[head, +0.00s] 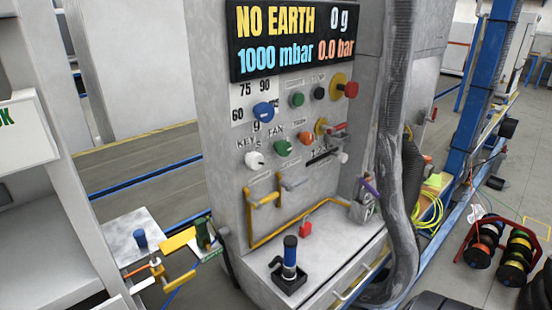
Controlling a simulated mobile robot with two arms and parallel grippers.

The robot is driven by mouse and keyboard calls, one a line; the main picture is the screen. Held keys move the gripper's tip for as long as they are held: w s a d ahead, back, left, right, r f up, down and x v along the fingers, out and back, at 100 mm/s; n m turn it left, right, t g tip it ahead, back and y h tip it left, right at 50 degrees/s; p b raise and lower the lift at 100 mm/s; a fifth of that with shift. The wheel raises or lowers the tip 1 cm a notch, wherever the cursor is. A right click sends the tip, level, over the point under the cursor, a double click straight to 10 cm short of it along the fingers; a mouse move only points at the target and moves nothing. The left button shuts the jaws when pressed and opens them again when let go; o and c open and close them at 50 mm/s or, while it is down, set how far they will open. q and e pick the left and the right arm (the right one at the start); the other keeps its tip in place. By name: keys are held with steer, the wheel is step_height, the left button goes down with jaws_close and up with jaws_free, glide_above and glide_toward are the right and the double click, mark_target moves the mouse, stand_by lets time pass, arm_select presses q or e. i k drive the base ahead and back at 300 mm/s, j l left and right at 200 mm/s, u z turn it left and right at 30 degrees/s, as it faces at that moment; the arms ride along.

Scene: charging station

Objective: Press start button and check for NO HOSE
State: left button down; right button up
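The charging station's grey cabinet (222,100) stands in the middle of the head view. Its display (290,38) reads NO EARTH, 0 g, 1000 mbar and 0.0 bar. A green button (297,99) sits below the display, beside a black knob (319,93). A second green knob (282,148) sits lower, by the word FAN. I cannot read a START label on either. A red button on a yellow base (350,90) is at the panel's right. A thick grey hose (388,140) hangs along the cabinet's right side.
A blue and black handled fitting (289,262) stands on the cabinet's lower ledge, near a red padlock (305,229). A small table (118,236) is at lower left. Cable reels (485,245) stand on the floor at right. A blue post (478,80) rises behind.

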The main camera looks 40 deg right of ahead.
mark_target(298, 99)
steer(key=z, duration=1.6)
